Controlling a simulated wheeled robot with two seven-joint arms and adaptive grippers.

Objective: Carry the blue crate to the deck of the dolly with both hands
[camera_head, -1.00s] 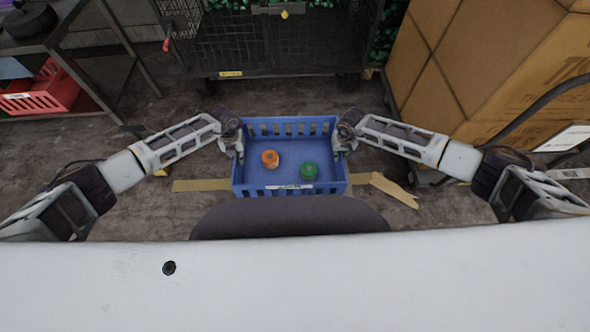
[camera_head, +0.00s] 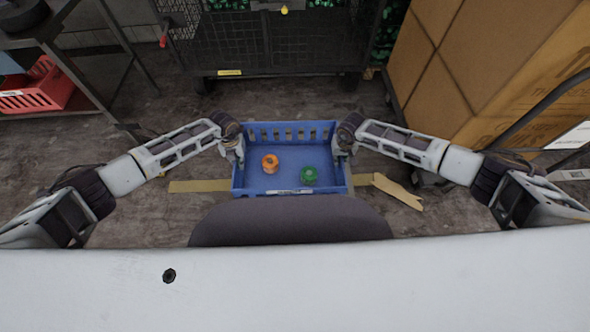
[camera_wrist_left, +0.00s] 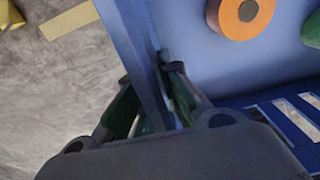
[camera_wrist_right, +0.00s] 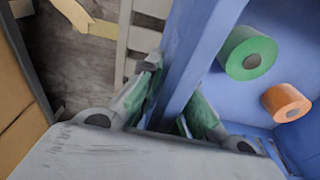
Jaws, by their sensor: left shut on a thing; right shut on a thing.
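The blue crate (camera_head: 290,131) is held in front of my body between my two grippers, with slotted walls. An orange roll (camera_head: 270,162) and a green roll (camera_head: 309,175) lie inside it, apart from each other. My left gripper (camera_head: 238,158) is shut on the crate's left wall; in the left wrist view (camera_wrist_left: 155,95) its fingers sit either side of that wall. My right gripper (camera_head: 342,153) is shut on the right wall, which also shows between its fingers in the right wrist view (camera_wrist_right: 175,110). I cannot identify the dolly for certain.
A black mesh cart (camera_head: 275,50) stands ahead. Stacked cardboard boxes (camera_head: 480,65) stand on the right beside a curved handle. A metal rack with a red basket (camera_head: 35,90) is on the left. Yellow tape (camera_head: 200,186) marks the floor; bare floor lies between the crate and cart.

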